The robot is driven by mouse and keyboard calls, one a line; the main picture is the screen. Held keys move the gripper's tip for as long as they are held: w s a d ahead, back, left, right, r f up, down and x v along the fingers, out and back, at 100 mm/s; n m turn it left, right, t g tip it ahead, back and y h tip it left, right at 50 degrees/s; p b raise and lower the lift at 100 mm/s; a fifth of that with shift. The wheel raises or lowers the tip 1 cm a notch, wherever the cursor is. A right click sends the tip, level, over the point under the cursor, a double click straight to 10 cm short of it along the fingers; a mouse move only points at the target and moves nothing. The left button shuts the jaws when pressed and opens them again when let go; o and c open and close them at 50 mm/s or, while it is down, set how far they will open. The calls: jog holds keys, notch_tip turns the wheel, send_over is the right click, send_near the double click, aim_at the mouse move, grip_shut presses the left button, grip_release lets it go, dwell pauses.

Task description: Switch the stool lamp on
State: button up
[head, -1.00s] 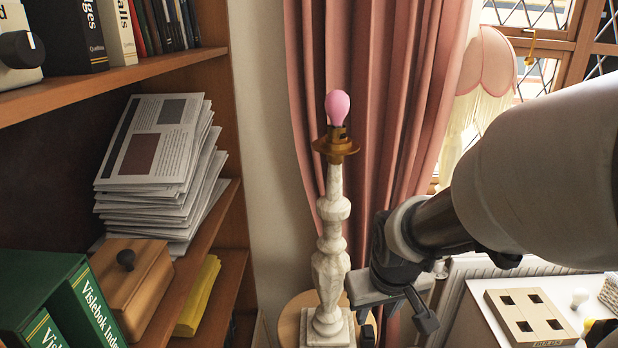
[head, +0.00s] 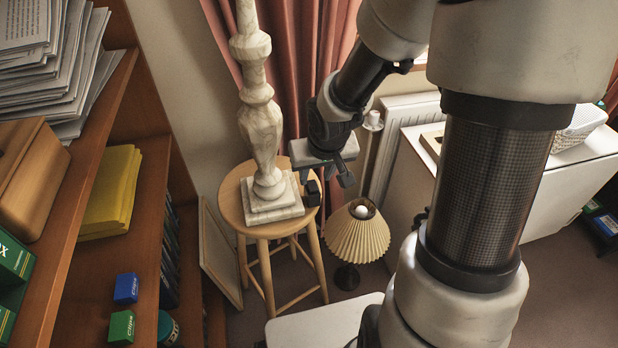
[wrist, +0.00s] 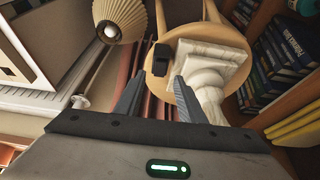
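The stool lamp (head: 262,130) has a pale carved marble stem on a square stepped base. It stands upright on a round wooden stool (head: 232,205); its top and bulb are out of view. A small black block, seemingly a switch (head: 311,193), sits at the stool's right edge beside the base; it also shows in the wrist view (wrist: 161,59). My gripper (head: 330,178) is above the stool's right edge, close to the block. In the wrist view my gripper (wrist: 159,78) has its fingers apart, with nothing between them and the block just beyond the tips. Contact cannot be told.
A pleated lamp (head: 358,237) stands on the floor right of the stool. A shelf with yellow folders (head: 110,195) and boxes is at left. A flat frame (head: 219,255) leans behind the stool. A white cabinet (head: 400,175) is at right.

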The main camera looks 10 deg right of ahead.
aim_at(312, 185)
jog(key=shift+b+x, duration=0.85)
jog(key=shift+x, duration=1.5)
